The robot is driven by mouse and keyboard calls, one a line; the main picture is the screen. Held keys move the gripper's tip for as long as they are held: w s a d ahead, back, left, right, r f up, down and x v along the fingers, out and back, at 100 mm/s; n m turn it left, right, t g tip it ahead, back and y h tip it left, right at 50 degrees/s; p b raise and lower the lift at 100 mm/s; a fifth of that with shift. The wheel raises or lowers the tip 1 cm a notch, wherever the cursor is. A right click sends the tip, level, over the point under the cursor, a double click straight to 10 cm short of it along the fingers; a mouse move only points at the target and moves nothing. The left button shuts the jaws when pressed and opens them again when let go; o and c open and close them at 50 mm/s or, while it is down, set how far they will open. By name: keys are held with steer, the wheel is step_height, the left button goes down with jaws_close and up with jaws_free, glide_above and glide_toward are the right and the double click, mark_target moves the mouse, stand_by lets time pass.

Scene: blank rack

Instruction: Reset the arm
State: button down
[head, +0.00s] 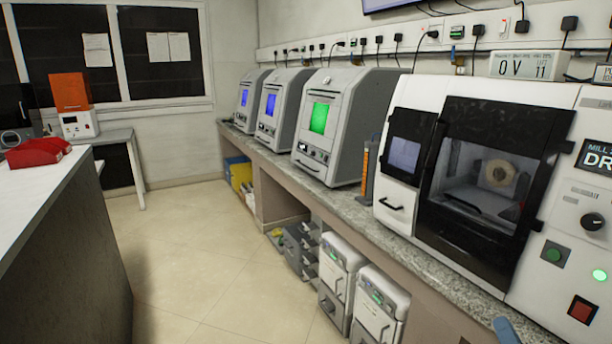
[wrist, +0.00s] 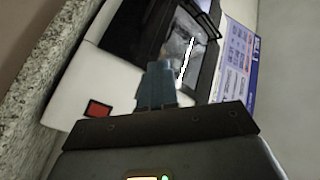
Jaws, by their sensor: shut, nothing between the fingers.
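My gripper (wrist: 157,88) shows in the wrist view as blue fingers held together, with nothing between them. It points at the front of a white and black milling machine (wrist: 126,58), which looks tilted in that view. Whether the fingertips touch the machine cannot be told. In the head view only a small blue piece, likely part of my gripper (head: 506,331), shows at the bottom edge, in front of the milling machine (head: 426,92). The rest of my arm is outside the head view.
A speckled grey counter (head: 408,254) runs along the wall. Several grey machines with lit windows, one a green-windowed machine (head: 345,95), stand on it. White units (head: 377,310) sit below. A dark-sided bench (head: 75,245) is at left. The tiled floor (head: 205,255) between is clear.

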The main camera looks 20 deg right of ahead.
steer(key=s+a+f+n+y, duration=0.1)
steer(key=s+a+n+y, duration=0.1)
steer(key=s+a+n, duration=0.45)
steer(key=s+a+f+n+y, duration=0.1)
steer(key=s+a+f+y, duration=0.2)
steer(key=a, duration=0.7)
steer(key=s+a+r+n+y, duration=0.2)
steer(key=s+a+r+n, duration=0.2)
steer(key=s+a, duration=0.2)
steer(key=s+a+r+n+y, duration=0.3)
steer(key=s+a, duration=0.3)
steer(key=s, duration=0.2)
steer(key=shift+s+r+n+g, duration=0.3)
steer(key=shift+s+r+n, duration=0.05)
steer(key=shift+r+n, duration=0.4)
steer(key=shift+d+f, duration=0.1)
steer(key=shift+d, duration=0.05)
